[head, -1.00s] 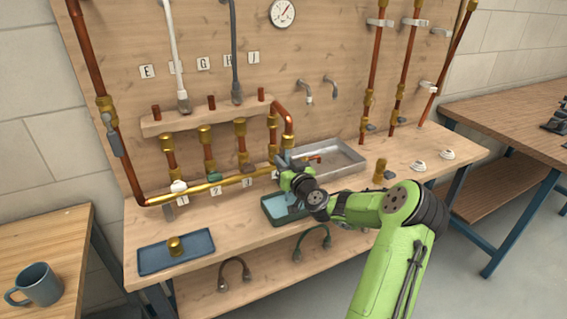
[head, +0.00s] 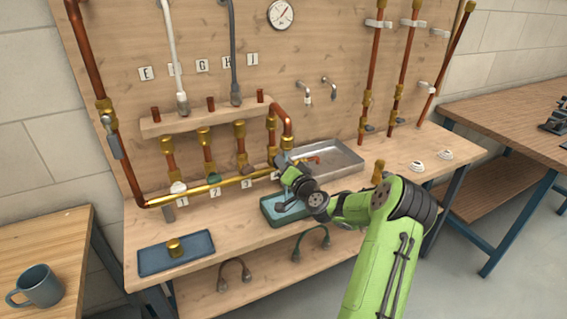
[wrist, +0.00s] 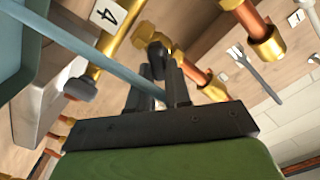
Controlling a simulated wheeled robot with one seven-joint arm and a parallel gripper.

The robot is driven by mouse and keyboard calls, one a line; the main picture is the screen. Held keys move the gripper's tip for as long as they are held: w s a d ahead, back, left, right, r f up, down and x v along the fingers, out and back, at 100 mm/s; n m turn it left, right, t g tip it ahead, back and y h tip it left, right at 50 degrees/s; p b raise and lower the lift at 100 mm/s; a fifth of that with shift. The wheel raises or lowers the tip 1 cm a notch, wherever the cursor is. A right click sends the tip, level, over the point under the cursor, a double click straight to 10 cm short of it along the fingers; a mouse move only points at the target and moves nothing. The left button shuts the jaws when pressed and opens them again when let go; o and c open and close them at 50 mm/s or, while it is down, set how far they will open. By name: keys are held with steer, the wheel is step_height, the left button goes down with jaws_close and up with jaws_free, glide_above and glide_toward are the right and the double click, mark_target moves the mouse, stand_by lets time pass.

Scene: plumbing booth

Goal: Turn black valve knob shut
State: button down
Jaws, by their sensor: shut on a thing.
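The black valve knob (wrist: 157,62) sits under a brass valve body (wrist: 150,33) in the wrist view. My gripper (wrist: 158,82) has its two dark fingers closed around the knob, one on each side, and they partly cover it. In the head view my gripper (head: 279,162) is at the right end of the brass manifold pipe (head: 232,181), below the rightmost copper riser. My own wrist hides the knob there. I cannot tell how far the knob is turned.
A white knob (head: 178,187), a green knob (head: 214,177) and a grey-brown knob (head: 244,169) lie left along the manifold. A metal tray (head: 340,160) is right of my gripper. A blue tray (head: 150,262) is front left.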

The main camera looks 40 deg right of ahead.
steer(key=shift+d+f+m+p, duration=0.15)
steer(key=shift+m+p, duration=0.5)
steer(key=shift+m, duration=0.95)
steer(key=shift+a+f+m+p, duration=0.15)
steer(key=shift+m+p, duration=0.45)
steer(key=shift+m, duration=1)
steer(key=shift+d+f+m+p, duration=0.15)
steer(key=shift+m+p, duration=0.5)
steer(key=shift+m, duration=0.95)
steer(key=c, duration=1.1)
jaws_free()
steer(key=shift+o, duration=0.2)
steer(key=b+v, duration=0.2)
steer(key=v, duration=1.3)
steer(key=shift+s, duration=0.4)
